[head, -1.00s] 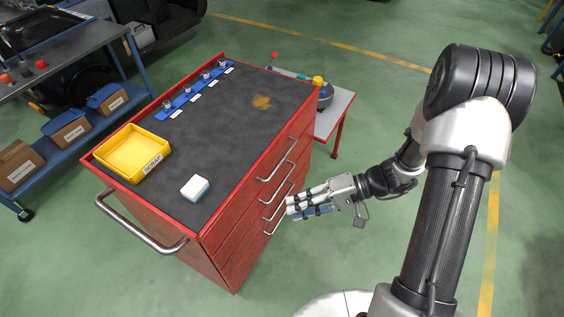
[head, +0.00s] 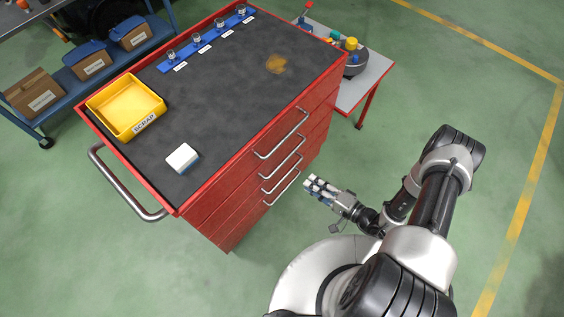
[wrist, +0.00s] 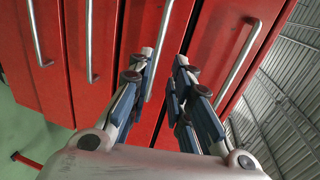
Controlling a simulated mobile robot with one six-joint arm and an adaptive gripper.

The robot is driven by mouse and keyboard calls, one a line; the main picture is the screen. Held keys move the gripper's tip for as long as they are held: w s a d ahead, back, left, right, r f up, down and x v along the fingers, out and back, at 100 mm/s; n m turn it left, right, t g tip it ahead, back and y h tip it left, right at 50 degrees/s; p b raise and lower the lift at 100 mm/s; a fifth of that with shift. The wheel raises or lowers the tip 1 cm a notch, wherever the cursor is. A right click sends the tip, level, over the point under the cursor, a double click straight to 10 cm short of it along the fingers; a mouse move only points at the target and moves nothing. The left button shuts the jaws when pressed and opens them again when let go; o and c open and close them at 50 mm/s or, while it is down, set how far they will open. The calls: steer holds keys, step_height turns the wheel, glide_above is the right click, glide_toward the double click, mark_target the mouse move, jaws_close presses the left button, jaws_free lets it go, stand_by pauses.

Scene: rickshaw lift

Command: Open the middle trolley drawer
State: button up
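The red trolley (head: 214,218) stands left of my gripper (head: 310,186) in the head view. Several drawers on its right-hand face have silver bar handles, and all look shut. In the wrist view, the bar handles run side by side across the red fronts. My gripper (wrist: 164,62) is open and empty. One handle (wrist: 160,45) shows in line with the gap between its fingertips, beyond them. Another handle (wrist: 238,70) lies to the right, and two lie to the left. In the head view a gap separates the fingers from the handles. I cannot tell for certain which drawer is the middle one.
On the trolley top are a yellow scrap bin (head: 126,105), a white block (head: 182,158) and a blue strip (head: 205,42) with small metal parts. A side handle (head: 125,190) sticks out at the left. A small table (head: 372,78) stands behind. Green floor is clear to the right.

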mark_target(281, 163)
steer(key=b+x, duration=0.3)
steer(key=x, duration=1.2)
steer(key=shift+a+r, duration=0.1)
steer(key=shift+c, duration=0.5)
jaws_close()
